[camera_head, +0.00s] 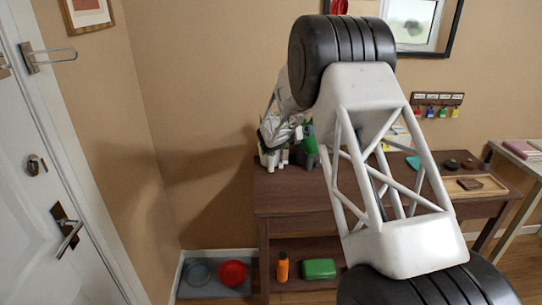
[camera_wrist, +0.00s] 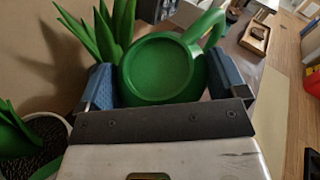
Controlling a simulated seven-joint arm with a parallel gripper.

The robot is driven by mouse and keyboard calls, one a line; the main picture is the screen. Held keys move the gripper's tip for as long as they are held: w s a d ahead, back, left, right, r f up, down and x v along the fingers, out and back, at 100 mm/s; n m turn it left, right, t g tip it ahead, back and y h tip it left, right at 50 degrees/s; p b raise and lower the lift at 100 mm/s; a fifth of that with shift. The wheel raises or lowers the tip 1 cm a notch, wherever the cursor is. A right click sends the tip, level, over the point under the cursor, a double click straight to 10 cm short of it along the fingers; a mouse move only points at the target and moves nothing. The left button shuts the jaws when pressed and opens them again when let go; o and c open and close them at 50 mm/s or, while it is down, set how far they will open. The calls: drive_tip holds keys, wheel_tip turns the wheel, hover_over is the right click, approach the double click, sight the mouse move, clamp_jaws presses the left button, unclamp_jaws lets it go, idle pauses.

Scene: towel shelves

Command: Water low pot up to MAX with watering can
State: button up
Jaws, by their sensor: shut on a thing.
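The green watering can (camera_wrist: 162,68) sits between the two blue-padded fingers of my gripper (camera_wrist: 170,85) in the wrist view, and the gripper is shut on it. The can's round face points toward the camera, with a curved green part at its upper right. In the head view the can (camera_head: 309,146) shows as a small green patch beside my gripper (camera_head: 277,154), at the table's left end. A pot with a pale rim and dark soil (camera_wrist: 48,128) stands at lower left in the wrist view, with green leaves. More long leaves (camera_wrist: 95,38) rise behind. No MAX mark is readable.
The brown table (camera_head: 292,190) carries a wooden tray (camera_head: 490,186) and small dark discs at right. An orange bottle (camera_head: 282,267) and a green box (camera_head: 319,268) are on the lower shelf. A red bowl (camera_head: 232,273) and a grey-blue bowl lie on a floor mat. My arm hides much of the table.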

drive_tip(key=shift+d+r+m+g+y, duration=0.3)
drive_tip(key=shift+d+r+m+y, duration=0.05)
drive_tip(key=shift+r+m+y, duration=0.1)
drive_tip(key=shift+s+d+f+m+y, duration=0.15)
drive_tip(key=shift+d+f+m+y, duration=0.2)
drive_tip(key=shift+f+m+y, duration=0.4)
drive_tip(key=shift+d+r+m+y, duration=0.15)
drive_tip(key=shift+r+m+y, duration=0.25)
drive_tip(key=shift+y, duration=0.2)
drive_tip(key=shift+s+r, duration=0.1)
idle(0.8)
drive_tip(key=shift+s+r+n+t+y, duration=0.3)
drive_tip(key=shift+r+n, duration=0.2)
drive_tip(key=shift+r, duration=0.3)
drive_tip(key=shift+s+r+n+t+y, duration=0.2)
drive_tip(key=shift+s+r+n+y, duration=0.25)
drive_tip(key=shift+r, duration=0.3)
drive_tip(key=s+a+r+n+t+y, duration=0.2)
drive_tip(key=s+n+y, duration=0.6)
drive_tip(key=s, duration=0.4)
drive_tip(key=shift+s+a+t+y, duration=0.15)
drive_tip(key=shift+a+t+y, duration=0.3)
drive_tip(key=shift+a+t, duration=0.3)
